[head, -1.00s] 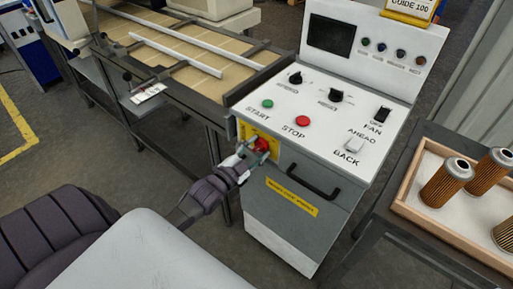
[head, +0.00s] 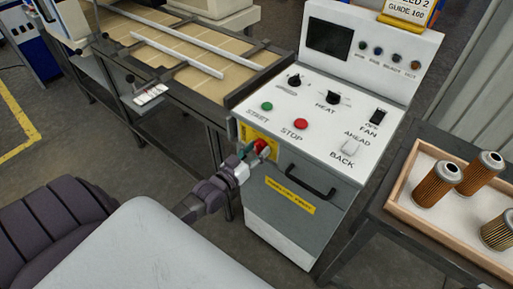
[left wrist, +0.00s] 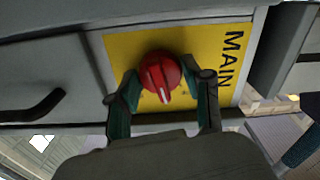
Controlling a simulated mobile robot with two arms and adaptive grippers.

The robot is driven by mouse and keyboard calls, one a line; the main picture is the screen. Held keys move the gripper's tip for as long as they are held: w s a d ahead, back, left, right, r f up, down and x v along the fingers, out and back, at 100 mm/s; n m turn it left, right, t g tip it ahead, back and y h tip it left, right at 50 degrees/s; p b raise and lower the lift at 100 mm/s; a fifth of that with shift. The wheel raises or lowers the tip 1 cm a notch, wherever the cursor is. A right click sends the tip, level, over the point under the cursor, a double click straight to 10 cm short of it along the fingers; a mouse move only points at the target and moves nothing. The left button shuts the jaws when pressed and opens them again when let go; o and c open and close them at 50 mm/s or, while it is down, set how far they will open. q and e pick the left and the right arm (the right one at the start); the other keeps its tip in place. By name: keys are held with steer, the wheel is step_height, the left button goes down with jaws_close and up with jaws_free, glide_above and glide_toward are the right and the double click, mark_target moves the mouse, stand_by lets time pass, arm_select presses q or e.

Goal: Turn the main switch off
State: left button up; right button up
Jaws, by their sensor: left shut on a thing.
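The main switch is a red rotary knob (left wrist: 160,75) with a white pointer mark, on a yellow plate (left wrist: 118,52) lettered MAIN in the left wrist view. In the head view the red knob (head: 261,146) sits on the front of the grey and white control cabinet, below the START button. My left gripper (left wrist: 163,92) has one finger on each side of the knob and is shut on it. In the head view my left gripper (head: 250,156) partly covers the knob and its plate. My right gripper is not in view.
The cabinet's top panel (head: 285,93) has a green START button (head: 267,106), a red STOP button (head: 301,123) and several other controls. A black handle (head: 308,180) sticks out right of the knob. A wooden tray (head: 398,190) with filter cartridges stands at right.

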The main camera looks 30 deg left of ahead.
arm_select(q)
steer(key=n, duration=0.6)
steer(key=shift+n, duration=0.3)
stand_by(0.5)
steer(key=o, duration=1.2)
steer(key=shift+c, duration=0.2)
steer(key=shift+s, duration=0.1)
steer(key=s, duration=1.1)
steer(key=shift+s+a, duration=0.35)
steer(key=shift+a, duration=0.1)
